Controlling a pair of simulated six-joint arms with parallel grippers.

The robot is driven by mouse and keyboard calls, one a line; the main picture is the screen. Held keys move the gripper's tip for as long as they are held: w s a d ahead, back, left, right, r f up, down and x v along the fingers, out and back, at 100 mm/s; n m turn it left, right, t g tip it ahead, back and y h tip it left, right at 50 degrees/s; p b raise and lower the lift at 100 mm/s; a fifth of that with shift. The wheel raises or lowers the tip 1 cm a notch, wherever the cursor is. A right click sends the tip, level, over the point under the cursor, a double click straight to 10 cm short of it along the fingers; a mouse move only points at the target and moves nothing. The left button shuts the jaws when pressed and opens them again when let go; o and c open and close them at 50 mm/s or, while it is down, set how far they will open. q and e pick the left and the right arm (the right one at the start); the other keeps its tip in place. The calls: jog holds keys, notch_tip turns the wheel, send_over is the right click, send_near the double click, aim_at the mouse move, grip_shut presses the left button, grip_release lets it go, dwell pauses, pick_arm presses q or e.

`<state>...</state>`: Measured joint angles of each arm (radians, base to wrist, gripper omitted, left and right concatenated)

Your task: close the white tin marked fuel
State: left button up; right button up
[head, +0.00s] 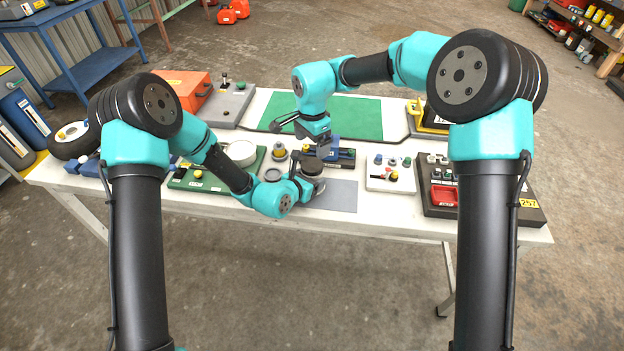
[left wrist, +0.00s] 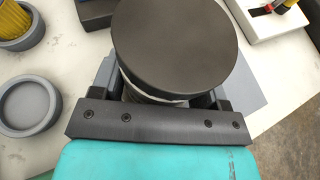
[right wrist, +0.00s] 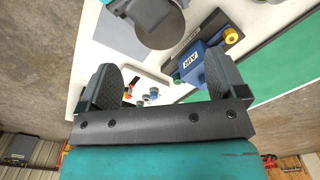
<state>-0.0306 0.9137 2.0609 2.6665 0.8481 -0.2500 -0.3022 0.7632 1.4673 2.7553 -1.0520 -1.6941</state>
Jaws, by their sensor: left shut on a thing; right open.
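A white tin shows as a pale strip (left wrist: 150,100) under a round dark lid (left wrist: 178,38) in the left wrist view. The lid lies over the tin's top; I cannot tell whether it is fully seated. The tin's marking is hidden. My left gripper (head: 310,180) is shut around the tin's body, below the lid, near the front of the bench. The lid (right wrist: 160,22) also shows at the top of the right wrist view. My right gripper (head: 304,138) is open and empty, behind and above the tin; its spread fingers show in the right wrist view (right wrist: 163,82).
A grey mat (head: 338,196) lies beside the tin. A blue block marked AIR (right wrist: 190,62) stands behind it. A yellow filter in a grey cup (head: 279,154) and a shallow grey dish (left wrist: 28,106) are to the left. A white switch panel (head: 378,183) is to the right.

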aim_at(312, 164)
jog(key=shift+f, duration=0.15)
jog(key=shift+f, duration=3.9)
jog(key=shift+c, duration=0.4)
jog(key=c, duration=0.8)
jog(key=o, duration=1)
jog(key=shift+c, duration=0.2)
jog(key=shift+r, duration=0.1)
jog(key=shift+r, duration=2.2)
